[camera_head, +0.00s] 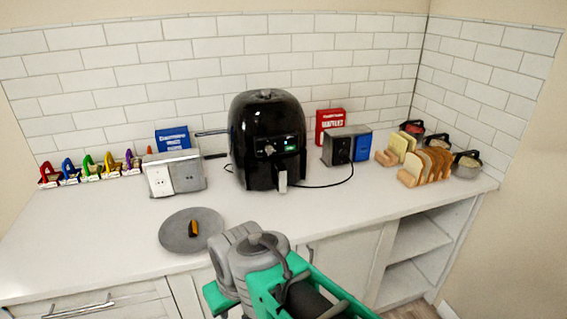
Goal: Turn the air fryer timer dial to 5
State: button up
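The air fryer (250,115) is black and glossy and stands upright on the counter against the tiled wall. Its front faces me. A small round dial (269,150) sits on its front panel, left of a small lit green display (290,142). The dial's setting is too small to read. A pale basket handle (282,181) sticks out below the panel, and the basket looks shut. My grey and green arm is at the bottom centre, in front of the counter and apart from the air fryer. No gripper fingers can be made out.
A grey round board (177,230) with a small orange-and-black item (193,229) lies front left. A black cord (318,186) crosses the counter. Bread racks (407,178) and jars (466,164) stand right. Counter before the fryer is mostly clear.

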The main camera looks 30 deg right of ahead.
aim_at(268, 148)
jog(key=u, duration=0.75)
jog(key=i, duration=0.5)
jog(key=z, duration=0.75)
